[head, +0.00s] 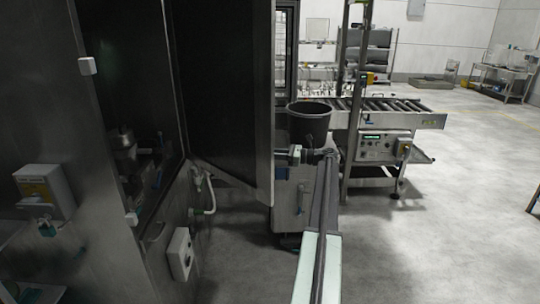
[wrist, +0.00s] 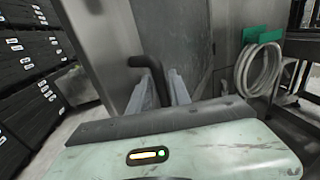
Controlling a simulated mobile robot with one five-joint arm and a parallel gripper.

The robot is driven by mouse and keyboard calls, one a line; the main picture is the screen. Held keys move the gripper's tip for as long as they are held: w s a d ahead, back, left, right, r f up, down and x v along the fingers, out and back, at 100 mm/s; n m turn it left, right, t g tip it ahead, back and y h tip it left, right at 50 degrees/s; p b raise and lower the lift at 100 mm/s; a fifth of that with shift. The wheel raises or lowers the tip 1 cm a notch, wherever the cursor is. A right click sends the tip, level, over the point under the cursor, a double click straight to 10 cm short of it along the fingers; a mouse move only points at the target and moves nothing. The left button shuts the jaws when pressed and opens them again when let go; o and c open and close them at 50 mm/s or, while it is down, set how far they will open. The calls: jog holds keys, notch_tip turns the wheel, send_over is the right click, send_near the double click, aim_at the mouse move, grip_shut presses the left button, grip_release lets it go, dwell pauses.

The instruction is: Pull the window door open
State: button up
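The window door (head: 225,90) is a tall dark panel in the head view, standing swung out at an angle from the dark metal cabinet. Beside it, the cabinet front (head: 135,120) shows a dark opening or glass with metal parts behind it. My gripper (head: 287,155) is at the door's right edge, partly hidden by other things there. In the wrist view, a black bent handle (wrist: 151,64) runs down between the two pale fingers of my gripper (wrist: 161,80). The fingers appear closed around it. The handle's lower end is hidden by my gripper.
A black bin (head: 309,122) stands just behind my gripper, with a roller conveyor (head: 390,108) and control box farther back. A coiled pale hose (wrist: 258,68) hangs at right in the wrist view. The floor (head: 440,220) at right is clear.

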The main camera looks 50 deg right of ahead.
jog(key=v, duration=0.7)
jog(key=shift+s+d, duration=0.2)
jog(key=shift+s, duration=0.05)
